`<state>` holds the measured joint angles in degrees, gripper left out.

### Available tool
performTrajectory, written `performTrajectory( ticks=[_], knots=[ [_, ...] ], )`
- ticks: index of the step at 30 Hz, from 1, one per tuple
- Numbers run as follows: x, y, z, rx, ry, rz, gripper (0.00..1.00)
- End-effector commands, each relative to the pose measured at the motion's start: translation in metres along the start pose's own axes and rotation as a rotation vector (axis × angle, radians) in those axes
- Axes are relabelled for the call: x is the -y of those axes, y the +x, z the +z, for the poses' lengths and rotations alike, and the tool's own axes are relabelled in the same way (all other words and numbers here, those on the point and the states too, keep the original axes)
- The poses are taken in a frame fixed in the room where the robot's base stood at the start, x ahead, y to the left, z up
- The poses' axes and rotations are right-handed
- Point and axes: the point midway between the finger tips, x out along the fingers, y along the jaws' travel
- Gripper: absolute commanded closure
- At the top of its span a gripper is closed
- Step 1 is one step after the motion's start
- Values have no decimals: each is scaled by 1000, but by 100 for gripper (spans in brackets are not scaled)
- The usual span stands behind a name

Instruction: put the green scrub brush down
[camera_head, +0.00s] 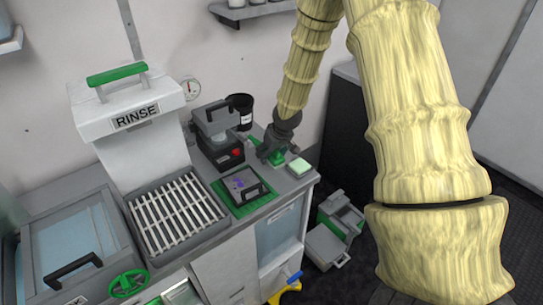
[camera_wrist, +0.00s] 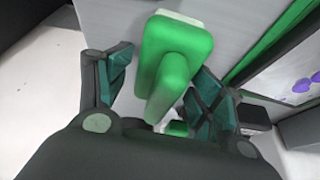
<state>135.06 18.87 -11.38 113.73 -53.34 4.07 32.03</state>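The green scrub brush (camera_wrist: 178,50) is between the two fingers of my gripper (camera_wrist: 158,88) in the wrist view, its thick handle pointing toward the palm. Gaps show between the handle and the fingers, so the gripper looks open around it. In the head view my gripper (camera_head: 275,152) is low over the right end of the counter, with the green brush (camera_head: 278,158) at its fingers, mostly hidden. The brush appears to be at counter level; its contact with the surface is hidden.
A dark tray (camera_head: 243,187) on a green mat (camera_head: 262,200) is in front. A black-and-grey machine (camera_head: 217,138) and a black cup (camera_head: 240,108) stand left and behind. The counter's right edge is close.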

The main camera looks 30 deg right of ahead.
Motion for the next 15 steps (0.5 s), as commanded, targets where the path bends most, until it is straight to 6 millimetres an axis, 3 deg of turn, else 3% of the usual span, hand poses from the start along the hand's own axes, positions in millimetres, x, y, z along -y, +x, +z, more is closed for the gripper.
performTrajectory(
  ticks=[15],
  knots=[
    [3, -52, 9, -2, 2, 0, 35]
  ],
)
